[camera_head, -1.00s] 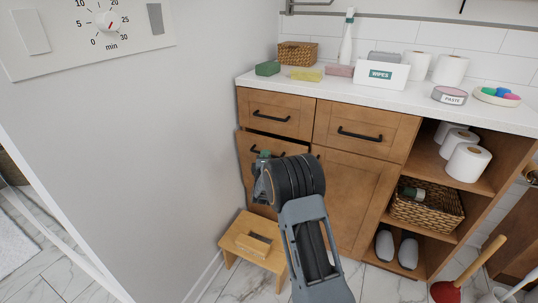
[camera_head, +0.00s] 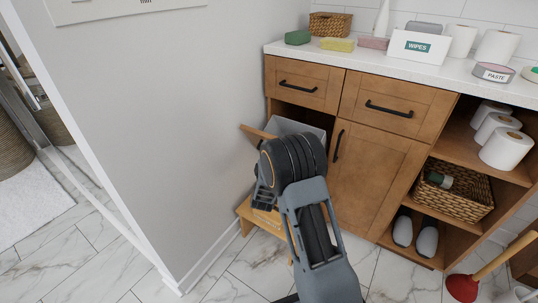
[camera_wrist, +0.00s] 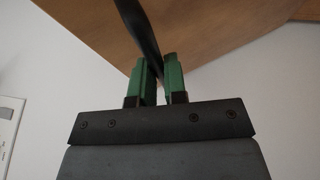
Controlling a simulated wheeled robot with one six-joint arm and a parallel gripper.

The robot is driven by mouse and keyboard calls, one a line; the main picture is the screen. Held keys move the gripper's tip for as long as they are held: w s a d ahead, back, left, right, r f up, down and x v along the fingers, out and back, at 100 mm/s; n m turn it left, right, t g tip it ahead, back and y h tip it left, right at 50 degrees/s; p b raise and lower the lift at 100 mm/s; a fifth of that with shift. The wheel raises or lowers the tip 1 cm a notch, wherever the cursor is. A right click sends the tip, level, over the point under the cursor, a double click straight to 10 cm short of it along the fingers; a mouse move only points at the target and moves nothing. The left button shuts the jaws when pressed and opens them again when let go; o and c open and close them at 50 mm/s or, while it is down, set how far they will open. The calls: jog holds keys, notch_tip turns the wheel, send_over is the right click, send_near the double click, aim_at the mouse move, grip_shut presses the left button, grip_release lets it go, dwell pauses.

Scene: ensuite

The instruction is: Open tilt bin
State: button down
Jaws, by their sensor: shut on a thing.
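The tilt bin's wooden front (camera_head: 256,132) leans outward from the left side of the cabinet, below the top left drawer. A grey inner bin (camera_head: 292,127) shows in the gap behind it. In the wrist view the wooden front (camera_wrist: 215,35) fills the top, with its dark bar handle (camera_wrist: 138,27) running down between my green fingertips. My gripper (camera_wrist: 160,75) is shut on this handle. In the head view my arm hides the handle and most of the lower front.
A wooden step stool (camera_head: 245,212) stands on the floor below the bin, partly behind my arm. A grey wall (camera_head: 170,130) is close on the left. The closed cabinet door (camera_head: 372,180) is to the right. Slippers (camera_head: 427,240) and a plunger (camera_head: 466,287) are further right.

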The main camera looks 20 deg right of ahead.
jog(key=shift+s+d+f, duration=0.1)
jog(key=shift+d+f, duration=0.15)
jog(key=shift+f, duration=0.25)
jog(key=c, duration=1.4)
grip_release()
jog(key=shift+d+f, duration=0.1)
jog(key=shift+c, duration=0.2)
jog(key=shift+o, duration=1.4)
jog(key=shift+w+a+r, duration=0.2)
jog(key=shift+r, duration=0.05)
jog(key=p+v, duration=0.3)
jog(key=v, duration=1.1)
